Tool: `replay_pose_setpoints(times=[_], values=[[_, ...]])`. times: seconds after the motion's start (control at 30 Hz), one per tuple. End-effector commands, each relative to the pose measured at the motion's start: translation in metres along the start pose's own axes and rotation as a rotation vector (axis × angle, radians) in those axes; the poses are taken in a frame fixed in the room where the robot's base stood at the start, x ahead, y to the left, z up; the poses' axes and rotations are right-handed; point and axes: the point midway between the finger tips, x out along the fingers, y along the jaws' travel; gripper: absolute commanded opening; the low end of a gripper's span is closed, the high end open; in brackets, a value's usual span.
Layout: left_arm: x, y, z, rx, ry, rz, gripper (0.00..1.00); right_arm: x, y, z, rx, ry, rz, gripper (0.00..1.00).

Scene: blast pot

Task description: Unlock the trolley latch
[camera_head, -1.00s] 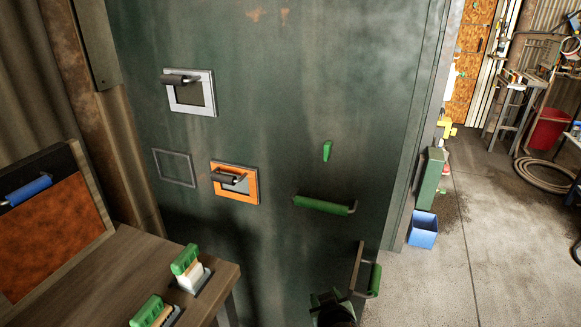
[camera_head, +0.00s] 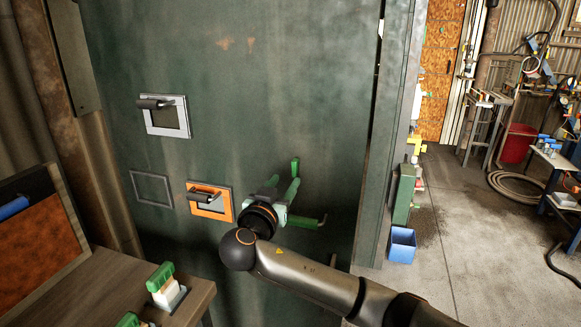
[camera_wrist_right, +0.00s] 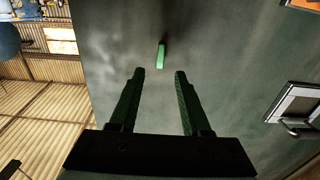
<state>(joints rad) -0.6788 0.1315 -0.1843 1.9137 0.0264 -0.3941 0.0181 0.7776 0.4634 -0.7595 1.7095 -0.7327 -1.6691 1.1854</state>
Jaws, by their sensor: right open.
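In the right wrist view the green lever (camera_wrist_right: 161,55) stands just beyond the fingertips, about centred between the two open fingers (camera_wrist_right: 160,75). Nothing is between the fingers. I cannot tell exactly how far they are from the lever. My left gripper is not in view.
An orange-framed handle (camera_head: 210,202) and a white-framed handle (camera_head: 165,115) are on the panel to the left. A wooden table (camera_head: 110,275) with a green-handled brush (camera_head: 164,286) stands lower left. A blue bin (camera_head: 402,244) stands right, beside open floor.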

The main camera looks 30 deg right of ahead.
Motion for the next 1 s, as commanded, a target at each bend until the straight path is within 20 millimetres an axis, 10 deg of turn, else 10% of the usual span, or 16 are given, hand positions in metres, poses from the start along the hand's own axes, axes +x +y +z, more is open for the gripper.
replay_pose_setpoints(times=[0.4,0.8,1.0], values=[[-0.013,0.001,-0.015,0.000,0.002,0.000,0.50,0.069,0.000,-0.001,-0.002,0.000,0.000,0.48],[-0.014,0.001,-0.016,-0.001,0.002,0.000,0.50,0.077,0.000,0.001,-0.001,-0.001,-0.002,0.48],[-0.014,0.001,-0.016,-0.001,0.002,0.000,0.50,0.076,0.000,0.001,-0.001,-0.001,-0.002,0.26]])
